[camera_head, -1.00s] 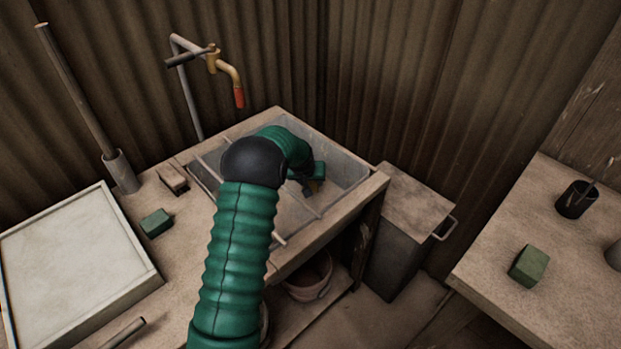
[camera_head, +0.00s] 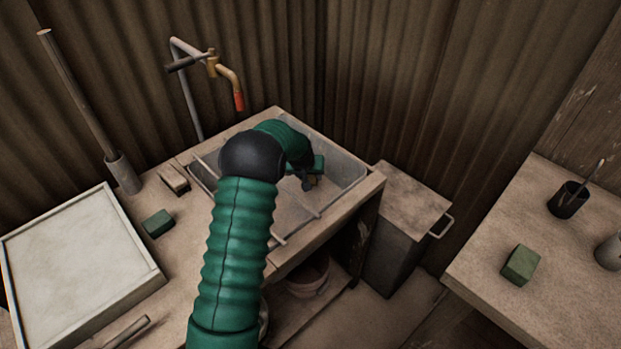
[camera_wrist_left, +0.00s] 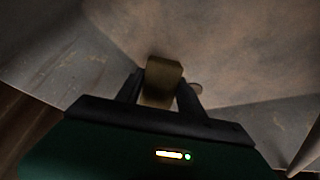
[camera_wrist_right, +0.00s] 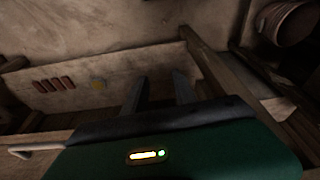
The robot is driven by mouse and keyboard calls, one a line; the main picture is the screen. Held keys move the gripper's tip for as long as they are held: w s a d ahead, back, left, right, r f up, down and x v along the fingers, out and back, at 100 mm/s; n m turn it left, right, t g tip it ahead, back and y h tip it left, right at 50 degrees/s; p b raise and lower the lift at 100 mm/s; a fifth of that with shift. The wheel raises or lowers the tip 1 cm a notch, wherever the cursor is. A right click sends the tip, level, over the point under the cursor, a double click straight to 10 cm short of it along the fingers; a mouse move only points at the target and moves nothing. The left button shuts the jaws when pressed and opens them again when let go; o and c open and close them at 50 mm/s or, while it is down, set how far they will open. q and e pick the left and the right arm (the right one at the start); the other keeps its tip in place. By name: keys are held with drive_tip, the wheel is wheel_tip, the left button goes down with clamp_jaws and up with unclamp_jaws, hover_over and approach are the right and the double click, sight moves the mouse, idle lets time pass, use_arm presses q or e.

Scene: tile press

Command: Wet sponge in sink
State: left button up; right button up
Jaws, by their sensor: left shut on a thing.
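My left gripper (camera_head: 307,184) reaches down inside the grey sink (camera_head: 345,172), near its right back part. In the left wrist view my left gripper (camera_wrist_left: 160,88) is shut on a yellow-brown sponge (camera_wrist_left: 162,82), held between the two dark fingers above the sink floor. The sponge is small and partly hidden in the head view. The tap (camera_head: 228,80), with a red tip, stands behind the sink, up and left of the gripper. My right gripper (camera_wrist_right: 160,90) shows in its wrist view with its fingers apart and nothing between them.
A green block (camera_head: 158,223) and a small brush-like block (camera_head: 173,180) lie on the counter left of the sink. A white-topped tray (camera_head: 75,255) is at far left. Another green block (camera_head: 521,265) and a dark cup (camera_head: 568,200) stand on the right table. A thin rod crosses the sink.

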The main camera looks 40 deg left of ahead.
use_arm(q)
wheel_tip(320, 180, up, 14)
drive_tip(key=p, duration=1)
idle(1.9)
wheel_tip(320, 180, up, 4)
drive_tip(key=p, duration=0.3)
drive_tip(key=shift+p, duration=0.35)
